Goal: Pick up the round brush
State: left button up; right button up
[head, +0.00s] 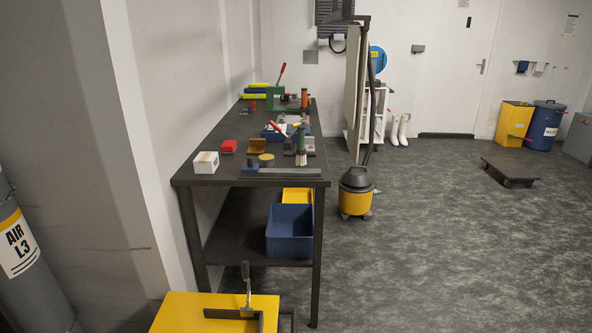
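What looks like the round brush (301,146) is on the dark workbench (222,177), near its front right edge in the head view. It has a dark green handle at the top and pale bristles at the bottom, and it looks upright. I cannot tell whether it stands freely or in a holder. Neither of my grippers is in view.
A yellow-topped table (185,312) is in front, and a yellow vacuum (354,197) stands to the right.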

aim_at(301, 153)
jog(key=i+u, duration=0.1)
jog(key=u, duration=0.7)
jog(key=i+l+u, duration=0.45)
jog(key=l, duration=0.25)
jog(key=l+u, duration=0.25)
jog(key=l, duration=0.15)
jog(key=i+l+u, duration=0.2)
jog(key=l, duration=0.65)
